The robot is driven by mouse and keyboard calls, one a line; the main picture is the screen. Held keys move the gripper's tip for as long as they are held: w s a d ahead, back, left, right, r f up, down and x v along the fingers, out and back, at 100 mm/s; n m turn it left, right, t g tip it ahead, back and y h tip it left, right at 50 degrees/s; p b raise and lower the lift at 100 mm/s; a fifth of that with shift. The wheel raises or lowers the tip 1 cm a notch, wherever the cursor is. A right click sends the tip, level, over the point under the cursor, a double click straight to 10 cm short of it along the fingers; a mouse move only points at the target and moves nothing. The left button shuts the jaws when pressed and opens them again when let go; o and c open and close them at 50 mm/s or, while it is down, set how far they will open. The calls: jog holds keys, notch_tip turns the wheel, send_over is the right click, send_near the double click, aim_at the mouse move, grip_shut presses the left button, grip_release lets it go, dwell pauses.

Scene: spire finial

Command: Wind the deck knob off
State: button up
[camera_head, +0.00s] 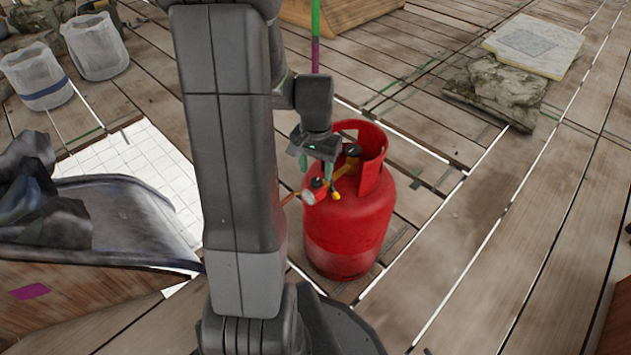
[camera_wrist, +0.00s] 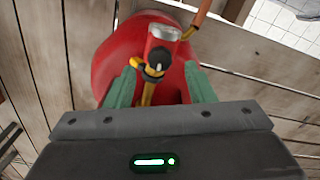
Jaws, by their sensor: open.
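A red gas bottle (camera_head: 345,225) with a red collar stands upright on the plank deck. A dark round knob (camera_head: 352,150) shows at its top inside the collar. A red fitting with a pale metal end (camera_head: 312,195) and yellow parts sits at its near left; it also shows in the wrist view (camera_wrist: 163,34), with a small dark part (camera_wrist: 159,56) below it. I cannot tell which part is the deck knob. My gripper (camera_head: 322,172) points down over the fitting. In the wrist view its green fingers (camera_wrist: 159,70) are apart, either side of the yellow and dark parts.
Pale buckets (camera_head: 94,46) stand at the upper left, near a white tiled patch (camera_head: 130,165). A dark curved-edged box (camera_head: 90,225) is at left. Stone slabs (camera_head: 530,45) lie at the upper right. The planks right of the bottle are clear.

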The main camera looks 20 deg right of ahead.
aim_at(316, 181)
jog(key=shift+f+b, duration=0.45)
jog(key=shift+f, duration=1.3)
jog(key=c, duration=1)
